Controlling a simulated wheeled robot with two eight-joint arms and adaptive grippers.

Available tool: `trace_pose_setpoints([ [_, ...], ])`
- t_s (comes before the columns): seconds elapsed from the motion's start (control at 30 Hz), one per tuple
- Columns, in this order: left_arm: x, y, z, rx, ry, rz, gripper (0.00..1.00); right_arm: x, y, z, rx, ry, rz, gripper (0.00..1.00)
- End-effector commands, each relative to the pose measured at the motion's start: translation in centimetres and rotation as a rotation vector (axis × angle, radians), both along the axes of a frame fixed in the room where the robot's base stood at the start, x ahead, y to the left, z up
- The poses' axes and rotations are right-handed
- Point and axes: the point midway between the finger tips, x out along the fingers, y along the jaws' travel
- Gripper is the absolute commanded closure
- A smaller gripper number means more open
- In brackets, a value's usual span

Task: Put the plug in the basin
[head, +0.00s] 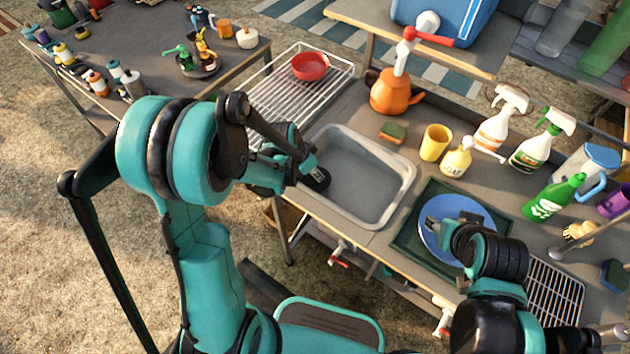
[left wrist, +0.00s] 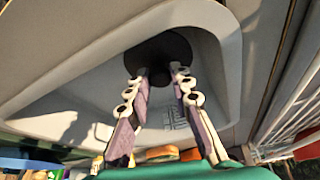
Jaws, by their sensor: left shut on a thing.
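The grey basin (head: 365,185) is set into the counter, and its rim and inner wall fill much of the left wrist view (left wrist: 75,95). The plug (left wrist: 163,48) is a dark round disc. My left gripper (left wrist: 160,72) is shut on it, with one finger on each side. In the head view the plug (head: 318,181) shows below my left gripper (head: 307,164), at the basin's left end. I cannot tell whether it touches the basin. My right gripper (head: 436,226) is over the blue plate (head: 455,208); its fingers are too hidden to tell their state.
A wire rack (head: 285,95) with a red bowl (head: 310,66) stands left of the basin. A sponge (head: 392,132), yellow cup (head: 435,142), orange kettle (head: 395,93) and several bottles stand behind it. A dark green tray (head: 410,232) lies under the plate. The basin's middle is empty.

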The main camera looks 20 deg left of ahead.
Motion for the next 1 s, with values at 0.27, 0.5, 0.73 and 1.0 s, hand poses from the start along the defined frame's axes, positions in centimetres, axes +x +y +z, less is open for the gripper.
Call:
trace_pose_setpoints([
  [0.27,0.0,0.0,-3.5,0.000,0.000,0.000,1.00,0.0,0.0,-1.6,0.000,0.000,0.000,0.60],
  [0.5,0.0,0.0,-3.4,0.000,0.000,0.001,1.00,0.0,0.0,-1.5,0.000,0.000,0.000,0.60],
  [0.73,0.0,0.0,-3.6,0.000,0.000,0.001,0.58,0.0,0.0,-1.7,0.000,0.000,0.000,0.60],
  [1.0,0.0,0.0,-3.5,0.000,0.000,0.001,0.58,0.0,0.0,-1.6,0.000,0.000,0.000,0.60],
])
